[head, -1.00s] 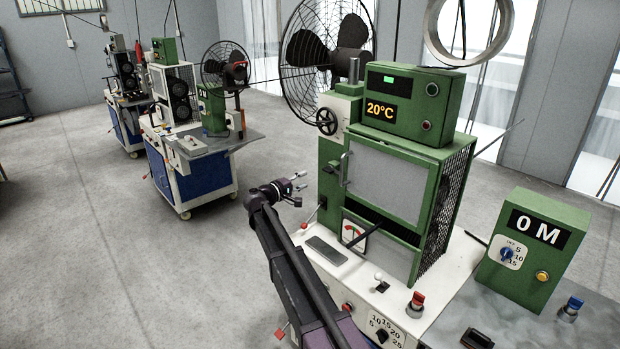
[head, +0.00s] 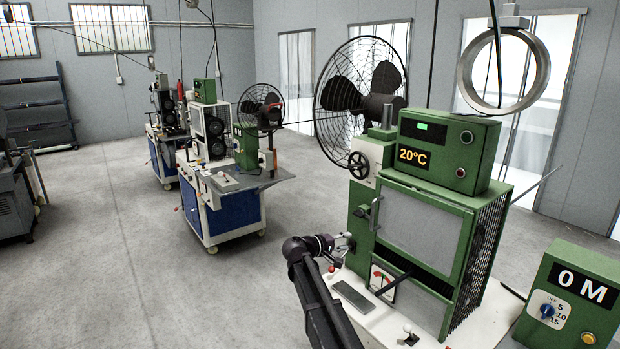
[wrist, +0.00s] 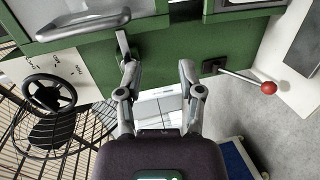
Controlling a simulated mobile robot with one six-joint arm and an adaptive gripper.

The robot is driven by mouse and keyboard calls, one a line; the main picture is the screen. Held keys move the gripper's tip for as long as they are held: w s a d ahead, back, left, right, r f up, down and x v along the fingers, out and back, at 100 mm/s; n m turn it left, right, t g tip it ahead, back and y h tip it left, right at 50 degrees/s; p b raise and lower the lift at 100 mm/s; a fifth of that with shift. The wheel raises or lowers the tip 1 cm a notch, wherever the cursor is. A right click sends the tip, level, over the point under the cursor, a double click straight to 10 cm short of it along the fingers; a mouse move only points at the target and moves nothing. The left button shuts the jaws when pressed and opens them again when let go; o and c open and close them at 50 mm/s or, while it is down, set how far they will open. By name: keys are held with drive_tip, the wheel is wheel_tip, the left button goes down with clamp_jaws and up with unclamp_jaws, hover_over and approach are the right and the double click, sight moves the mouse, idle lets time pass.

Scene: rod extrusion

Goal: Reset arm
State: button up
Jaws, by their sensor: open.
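My gripper (head: 343,243) is at the left side of the green extrusion machine (head: 440,197), in front of its lower left part. In the wrist view my gripper (wrist: 160,78) has its two fingers spread apart with nothing between them. The machine's green body, a grey lever (wrist: 124,48) and a red-knobbed lever (wrist: 268,87) lie beyond the fingers. My arm reaches up from the bottom of the head view. Whether a finger touches the machine cannot be told.
A black handwheel (wrist: 48,93) is left of the fingers in the wrist view. A large fan (head: 360,90) stands behind the machine. A green box reading 0 M (head: 570,300) is at the right. Open floor (head: 130,280) lies to the left.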

drive_tip(key=s+d+f+m+g+y, duration=0.2)
drive_tip(key=s+d+f+g+y, duration=0.15)
drive_tip(key=s+f, duration=0.6)
drive_tip(key=s+d+f+m+g+y, duration=0.3)
drive_tip(key=s+d+f+y, duration=0.15)
drive_tip(key=s, duration=1.05)
drive_tip(key=s+a+g+y, duration=0.1)
drive_tip(key=s+y, duration=0.4)
drive_tip(key=s, duration=0.5)
drive_tip(key=shift+s+a+f+m+g+y, duration=0.15)
drive_tip(key=shift+a+f+m+g+y, duration=0.25)
drive_tip(key=shift+a, duration=0.45)
